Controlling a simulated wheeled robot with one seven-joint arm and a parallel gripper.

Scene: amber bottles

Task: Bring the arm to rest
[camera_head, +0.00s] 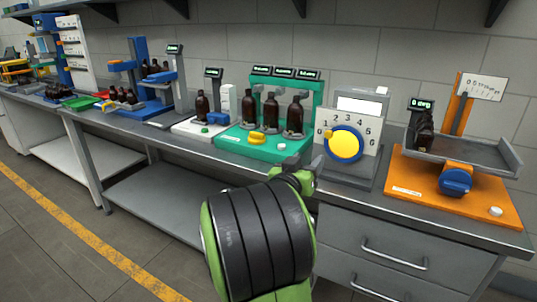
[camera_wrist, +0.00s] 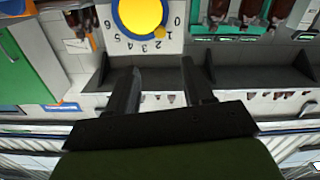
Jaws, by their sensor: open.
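My gripper (camera_wrist: 160,88) is open and empty in the wrist view, its two dark fingers apart with nothing between them. In the head view my green and black arm reaches up to the front edge of the bench, and its end (camera_head: 302,180) is in front of the dial station (camera_head: 347,143). My own arm hides part of the fingers there. The yellow and blue dial (camera_wrist: 142,16) shows at the top of the wrist view, beyond the fingers.
A green station (camera_head: 262,142) holds several amber bottles (camera_head: 270,112). An orange station (camera_head: 450,195) with a grey tray and a dark bottle (camera_head: 424,131) stands at right. More stations line the bench leftward. Drawers (camera_head: 395,255) are below the bench. The floor (camera_head: 60,240) at left is clear.

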